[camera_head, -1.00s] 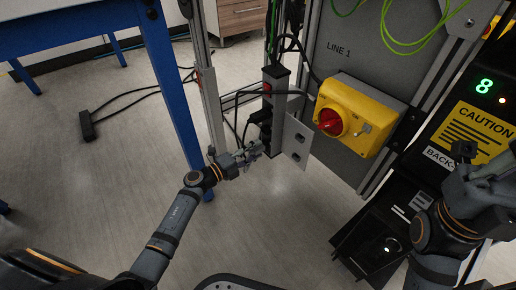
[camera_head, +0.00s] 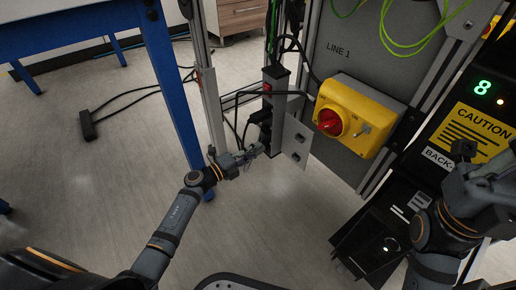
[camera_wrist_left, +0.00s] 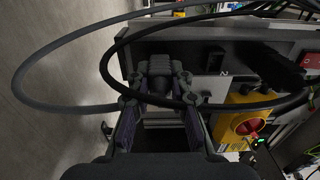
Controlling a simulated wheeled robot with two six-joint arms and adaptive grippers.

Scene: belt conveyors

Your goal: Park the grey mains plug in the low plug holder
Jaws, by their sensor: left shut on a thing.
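My left gripper (camera_head: 254,152) is at the lower end of the upright black socket strip (camera_head: 267,108), left of a pale grey bracket plate with dark openings (camera_head: 295,138). In the left wrist view its fingers (camera_wrist_left: 164,98) are shut on the dark grey mains plug (camera_wrist_left: 160,72), against the strip's side. I cannot tell whether the plug is seated in a socket. A grey cable (camera_wrist_left: 28,75) loops left, and a black cable crosses before the fingers. Which part is the low plug holder is unclear. My right gripper (camera_head: 463,152) is at the right; its jaw opening is unclear.
A yellow switch box with a red knob (camera_head: 331,122) is right of the bracket. A black multi-socket block (camera_head: 88,126) lies on the floor. Open floor is at the left.

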